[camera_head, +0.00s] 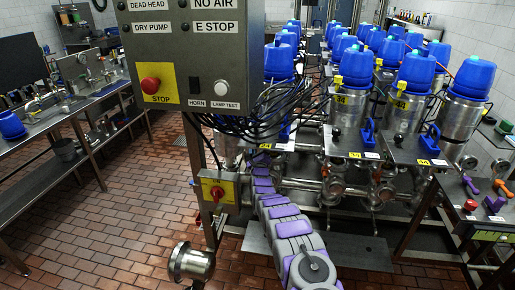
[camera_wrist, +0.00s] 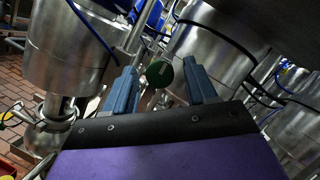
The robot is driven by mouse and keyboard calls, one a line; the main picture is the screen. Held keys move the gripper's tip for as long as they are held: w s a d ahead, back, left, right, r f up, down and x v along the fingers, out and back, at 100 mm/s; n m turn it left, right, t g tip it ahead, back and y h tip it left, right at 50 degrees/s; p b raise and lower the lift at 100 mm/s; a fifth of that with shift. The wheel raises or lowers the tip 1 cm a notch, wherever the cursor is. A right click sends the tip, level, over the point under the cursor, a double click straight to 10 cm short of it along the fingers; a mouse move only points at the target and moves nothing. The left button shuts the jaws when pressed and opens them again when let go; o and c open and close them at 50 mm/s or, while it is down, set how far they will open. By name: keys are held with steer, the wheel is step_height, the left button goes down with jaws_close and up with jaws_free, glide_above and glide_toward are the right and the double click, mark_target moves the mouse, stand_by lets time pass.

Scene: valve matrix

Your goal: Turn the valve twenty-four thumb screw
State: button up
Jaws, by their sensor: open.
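In the wrist view, my gripper (camera_wrist: 160,66) is open, with one blue-grey finger on each side. A small round green knob (camera_wrist: 159,74) shows between the fingers, in front of a steel valve body (camera_wrist: 205,45). I cannot tell whether the fingers touch it, and no number shows beside it. In the head view, my arm reaches away toward the valve rows, and its end is hidden among cables and steel parts.
A grey control box (camera_head: 190,55) hangs in front of the valves, with black cables (camera_head: 270,112) below it near my arm. A red-and-yellow switch (camera_head: 218,191) stands left of my arm. Steel pipes (camera_head: 325,188) run right of it. Tiled floor (camera_head: 110,215) is clear at left.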

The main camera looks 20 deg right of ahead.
steer(key=shift+c, duration=0.2)
steer(key=c, duration=1)
